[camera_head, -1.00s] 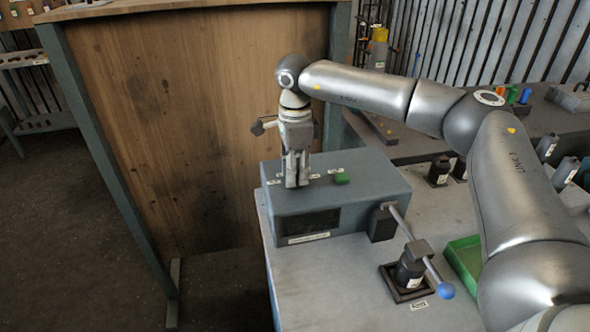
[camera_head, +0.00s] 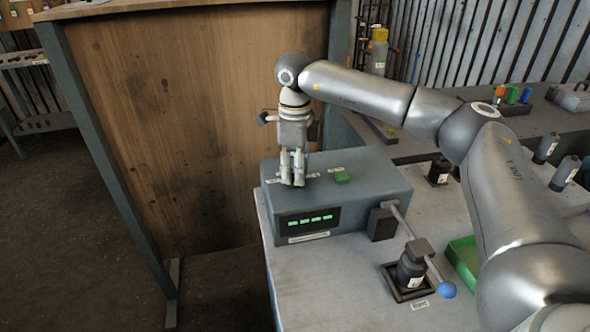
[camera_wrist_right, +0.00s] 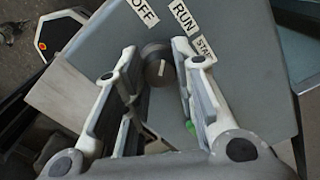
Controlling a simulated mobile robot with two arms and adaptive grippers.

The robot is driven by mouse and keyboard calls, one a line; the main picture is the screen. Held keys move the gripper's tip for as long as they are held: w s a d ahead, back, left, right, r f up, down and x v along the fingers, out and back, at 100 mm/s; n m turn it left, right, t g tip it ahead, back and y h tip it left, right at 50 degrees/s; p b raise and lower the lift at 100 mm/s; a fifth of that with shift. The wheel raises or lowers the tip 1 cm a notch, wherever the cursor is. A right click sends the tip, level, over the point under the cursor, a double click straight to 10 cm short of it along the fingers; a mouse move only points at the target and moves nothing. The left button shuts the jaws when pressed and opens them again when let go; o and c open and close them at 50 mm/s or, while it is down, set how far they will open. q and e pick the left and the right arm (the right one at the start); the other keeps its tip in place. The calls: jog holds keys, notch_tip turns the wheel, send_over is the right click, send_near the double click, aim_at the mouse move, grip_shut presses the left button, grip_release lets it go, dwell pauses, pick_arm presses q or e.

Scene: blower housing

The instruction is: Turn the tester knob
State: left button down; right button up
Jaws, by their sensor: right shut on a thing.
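The tester is a grey-blue box (camera_head: 372,193) on the bench, with a lit display (camera_head: 312,219) showing green characters and a green button (camera_head: 342,178) on top. My right gripper (camera_head: 293,182) points down at the left part of the tester's top and hides the knob in the head view. In the right wrist view the dark round tester knob (camera_wrist_right: 157,70) sits between the fingertips of the right gripper (camera_wrist_right: 155,58), which is shut on it. Labels OFF (camera_wrist_right: 143,11), RUN (camera_wrist_right: 183,15) and START (camera_wrist_right: 204,47) lie beyond it. My left gripper is not in view.
A green tray (camera_head: 463,262) is to the right. A wooden panel (camera_head: 200,120) stands behind the tester.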

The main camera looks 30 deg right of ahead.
jog(key=shift+m, duration=1.8)
jog(key=o, duration=1.1)
jog(key=shift+c, duration=0.2)
notch_tip(320, 180, up, 12)
